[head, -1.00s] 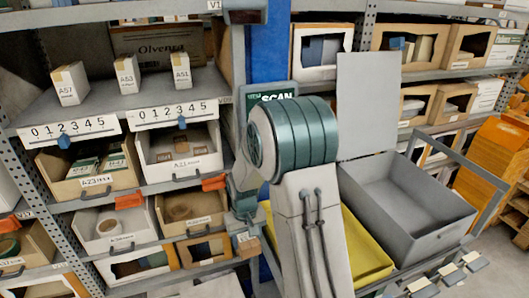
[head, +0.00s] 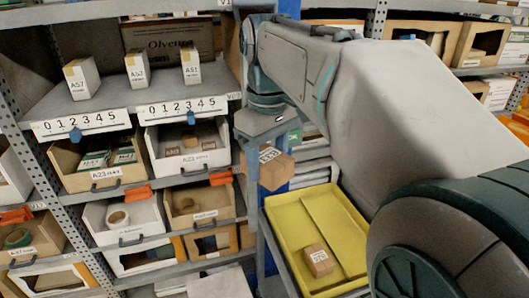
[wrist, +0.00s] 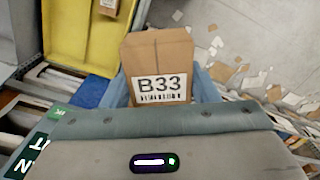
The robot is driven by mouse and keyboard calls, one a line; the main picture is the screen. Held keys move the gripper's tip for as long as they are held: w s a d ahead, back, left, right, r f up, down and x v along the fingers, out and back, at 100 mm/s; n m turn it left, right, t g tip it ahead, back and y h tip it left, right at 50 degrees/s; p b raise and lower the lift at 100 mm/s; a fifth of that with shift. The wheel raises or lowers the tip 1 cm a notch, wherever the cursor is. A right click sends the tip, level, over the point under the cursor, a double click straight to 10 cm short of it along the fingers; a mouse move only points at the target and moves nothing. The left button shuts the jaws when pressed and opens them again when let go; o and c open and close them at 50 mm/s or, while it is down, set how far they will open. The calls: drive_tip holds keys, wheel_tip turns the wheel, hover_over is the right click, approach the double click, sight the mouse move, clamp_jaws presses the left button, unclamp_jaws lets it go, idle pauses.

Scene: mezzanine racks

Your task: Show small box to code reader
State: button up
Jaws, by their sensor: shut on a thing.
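My gripper (head: 262,160) is shut on a small brown cardboard box (head: 274,168). In the head view it holds the box in the air in front of the blue post, above and left of the yellow tray. In the wrist view the box (wrist: 158,52) sits between the bluish fingers, its B33 label and barcode facing the camera. The code reader itself cannot be made out now; my arm covers the area where the SCAN sign was. A dark green sign with white letters (wrist: 28,148) shows at the lower left of the wrist view.
A yellow tray (head: 283,220) holds another small labelled box (head: 318,260). My arm hides much of the right side.

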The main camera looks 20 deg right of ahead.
drive_tip(key=shift+s+r, duration=0.3)
drive_tip(key=shift+r, duration=0.25)
drive_tip(key=w+p, duration=0.4)
drive_tip(key=w, duration=0.5)
drive_tip(key=shift+w+r, duration=0.4)
drive_tip(key=shift+r, duration=0.05)
idle(0.4)
